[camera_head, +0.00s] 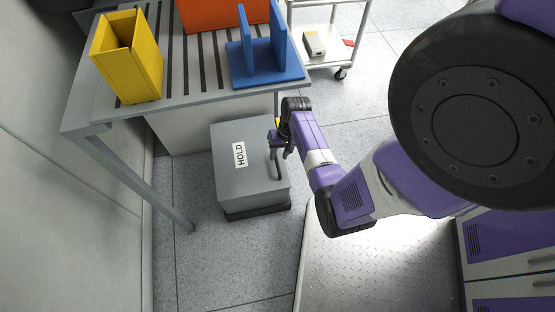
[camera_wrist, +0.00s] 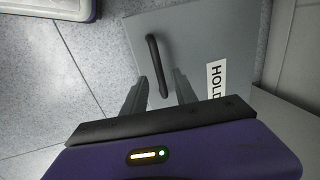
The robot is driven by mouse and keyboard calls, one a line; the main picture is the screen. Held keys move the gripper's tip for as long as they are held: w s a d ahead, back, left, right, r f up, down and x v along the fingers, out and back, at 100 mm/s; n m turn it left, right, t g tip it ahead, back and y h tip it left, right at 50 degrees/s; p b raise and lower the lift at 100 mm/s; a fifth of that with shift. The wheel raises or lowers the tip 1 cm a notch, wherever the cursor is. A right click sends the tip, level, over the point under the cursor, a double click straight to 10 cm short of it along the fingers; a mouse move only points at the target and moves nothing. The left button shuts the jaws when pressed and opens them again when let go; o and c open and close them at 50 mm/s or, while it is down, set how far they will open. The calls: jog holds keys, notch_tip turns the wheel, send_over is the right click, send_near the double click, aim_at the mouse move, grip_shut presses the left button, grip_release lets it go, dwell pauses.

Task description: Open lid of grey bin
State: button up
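The grey bin (camera_head: 247,185) stands on the floor beside the table, with a flat grey lid (camera_head: 240,132) that looks closed. A white "HOLD" label (camera_head: 239,153) is on the lid; it also shows in the wrist view (camera_wrist: 216,80). A dark bar handle (camera_head: 276,164) sits near the lid's right side. In the wrist view the handle (camera_wrist: 152,52) runs between the two fingers. My gripper (camera_wrist: 160,77) is open, with a finger on each side of the handle and gaps visible. In the head view my gripper (camera_head: 281,146) is at the handle; contact is unclear.
A grey slatted table (camera_head: 187,62) stands behind the bin, holding a yellow holder (camera_head: 128,62), a blue bracket (camera_head: 265,55) and an orange box (camera_head: 222,12). A white cart (camera_head: 327,40) is at the back right. The floor left of the bin is clear.

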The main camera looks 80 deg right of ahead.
jog(key=shift+w+f+b, duration=0.2)
jog(key=shift+f+b, duration=0.2)
jog(key=shift+f, duration=0.95)
grip_shut()
dwell(0.4)
